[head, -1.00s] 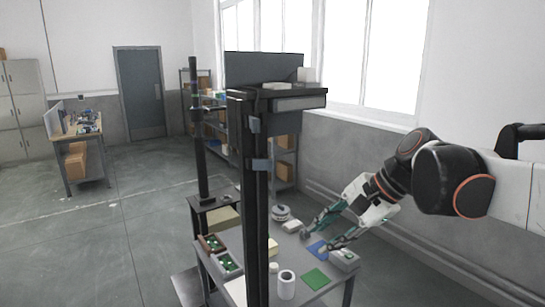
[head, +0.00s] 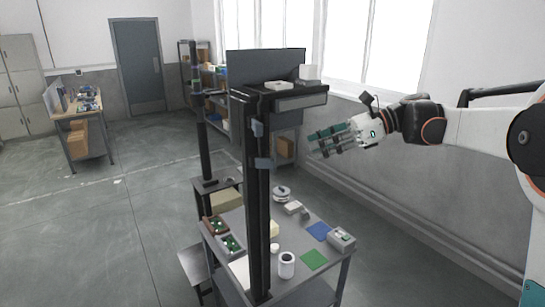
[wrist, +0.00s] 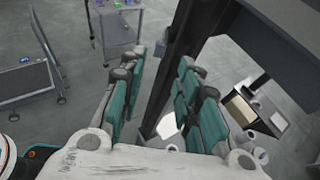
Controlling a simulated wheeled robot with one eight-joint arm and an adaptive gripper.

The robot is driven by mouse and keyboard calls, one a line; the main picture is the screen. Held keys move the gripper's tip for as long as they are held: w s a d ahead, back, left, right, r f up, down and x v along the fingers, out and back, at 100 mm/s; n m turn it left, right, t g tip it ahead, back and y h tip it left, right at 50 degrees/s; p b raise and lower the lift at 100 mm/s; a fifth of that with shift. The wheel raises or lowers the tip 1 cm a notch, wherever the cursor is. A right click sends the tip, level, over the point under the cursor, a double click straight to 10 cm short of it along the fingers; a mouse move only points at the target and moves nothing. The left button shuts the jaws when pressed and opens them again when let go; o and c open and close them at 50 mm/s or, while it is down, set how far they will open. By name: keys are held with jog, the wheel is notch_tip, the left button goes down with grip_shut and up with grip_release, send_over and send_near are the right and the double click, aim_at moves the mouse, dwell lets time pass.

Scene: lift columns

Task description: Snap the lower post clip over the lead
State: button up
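A tall black post (head: 260,220) stands at the near edge of the table, with two blue-grey clips on its upper part. The upper clip (head: 257,129) sits just under the top shelf, and the lower post clip (head: 263,164) is a little below it. I cannot make out the lead or whether the lower clip is closed over it. My gripper (head: 318,142) is in the air right of the post, near clip height, fingers pointing left. In the wrist view, its teal fingers (wrist: 161,70) are spread with nothing between them, and a dark post (wrist: 184,35) shows beyond.
The table (head: 300,280) below holds a white cup (head: 286,265), a green mat (head: 313,259), a blue mat (head: 319,231), a grey box (head: 341,239) and trays (head: 231,244). A dark shelf (head: 300,99) juts right from the post top, above my gripper.

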aim_at(272, 159)
jog(key=x, duration=1.3)
jog(key=shift+s+a+f, duration=0.1)
jog(key=shift+a+f, duration=0.05)
grip_shut()
